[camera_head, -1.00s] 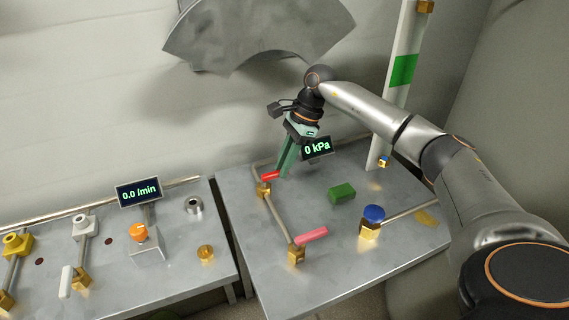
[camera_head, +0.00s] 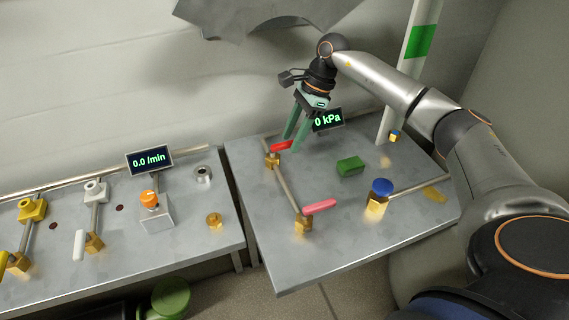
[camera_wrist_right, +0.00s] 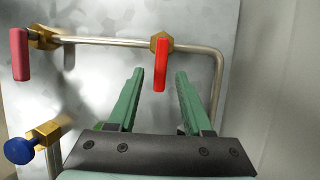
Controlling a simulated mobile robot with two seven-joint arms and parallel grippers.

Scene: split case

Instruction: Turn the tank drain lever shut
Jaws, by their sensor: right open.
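My right gripper (camera_head: 293,142) is open and empty above the right table, close to a red lever (camera_head: 282,146) on a brass valve (camera_head: 272,160). In the right wrist view, the red lever (camera_wrist_right: 160,72) shows between the tips of the two green fingers (camera_wrist_right: 160,74), with gaps on both sides. I cannot tell how far the tips are above it. A pink lever (camera_head: 320,206) sits on another brass valve (camera_head: 303,224) along the same pipe (camera_head: 286,188). Which lever is the tank drain is not marked. My left gripper is not in view.
A blue knob (camera_head: 382,187), a green block (camera_head: 350,165) and a "0 kPa" display (camera_head: 328,119) are on the right table (camera_head: 330,255). The left table (camera_head: 190,235) holds yellow and white valves, an orange knob (camera_head: 149,198) and a "0.0 /min" display (camera_head: 149,160).

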